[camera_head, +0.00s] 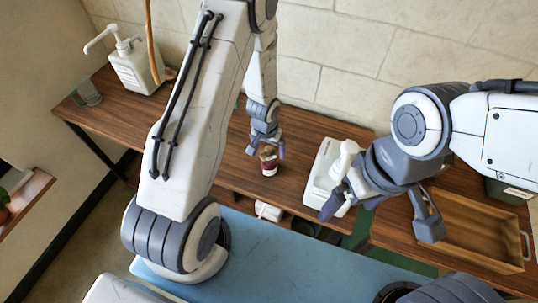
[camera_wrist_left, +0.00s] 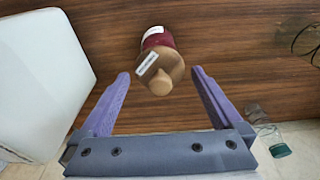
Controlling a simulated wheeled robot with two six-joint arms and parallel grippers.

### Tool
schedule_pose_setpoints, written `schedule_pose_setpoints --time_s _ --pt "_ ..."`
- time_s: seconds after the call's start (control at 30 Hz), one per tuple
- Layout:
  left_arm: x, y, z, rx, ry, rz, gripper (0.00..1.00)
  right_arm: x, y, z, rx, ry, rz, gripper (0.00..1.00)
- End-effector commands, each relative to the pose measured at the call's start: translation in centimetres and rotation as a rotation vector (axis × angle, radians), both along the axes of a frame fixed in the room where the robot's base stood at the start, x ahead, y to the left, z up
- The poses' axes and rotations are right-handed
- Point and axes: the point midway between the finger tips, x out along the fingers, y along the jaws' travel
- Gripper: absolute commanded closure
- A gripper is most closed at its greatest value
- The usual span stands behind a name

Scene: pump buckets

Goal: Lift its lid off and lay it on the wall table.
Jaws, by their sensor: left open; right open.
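A small dark red jar (camera_head: 268,168) with a tan knobbed lid (camera_head: 267,153) stands on the brown wall table (camera_head: 215,160). In the left wrist view the jar (camera_wrist_left: 156,38) shows a white label, and its lid (camera_wrist_left: 163,70) faces the camera with a pale tag on it. My left gripper (camera_head: 264,145) is open just above the jar. In the left wrist view its two purple fingers lie on either side of the lid, with gaps on both sides. My right gripper (camera_head: 383,217) is open and empty, in front of the table to the right.
Another white pump bottle (camera_head: 138,70) and a clear glass (camera_head: 88,94) stand at the left end. A wooden tray (camera_head: 465,250) is at the right. A blue surface (camera_head: 290,260) lies in front.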

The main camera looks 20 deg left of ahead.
Motion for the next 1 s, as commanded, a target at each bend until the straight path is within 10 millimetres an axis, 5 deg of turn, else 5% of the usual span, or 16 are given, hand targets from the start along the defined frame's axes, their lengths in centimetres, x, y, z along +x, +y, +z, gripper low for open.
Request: schedule_pose_setpoints --time_s 0.03,0.2,0.23,0.57,1.0 --pt "0.0 0.0 0.0 0.000 0.000 0.000 0.04 0.0 0.0 0.1 0.000 0.000 0.000 0.01" --pt "0.0 0.0 0.1 0.000 0.001 0.000 0.69 0.0 0.0 0.1 0.000 0.000 0.000 0.01" --pt "0.0 0.0 0.1 0.000 0.001 0.000 0.75 0.0 0.0 0.1 0.000 0.000 0.000 0.01" --pt "0.0 0.0 0.4 0.000 0.001 0.000 0.75 0.0 0.0 0.3 0.000 0.000 0.001 0.01" --pt "-0.1 0.0 4.8 0.000 0.001 0.000 0.75 0.0 0.0 4.3 0.000 -0.001 0.007 0.01"
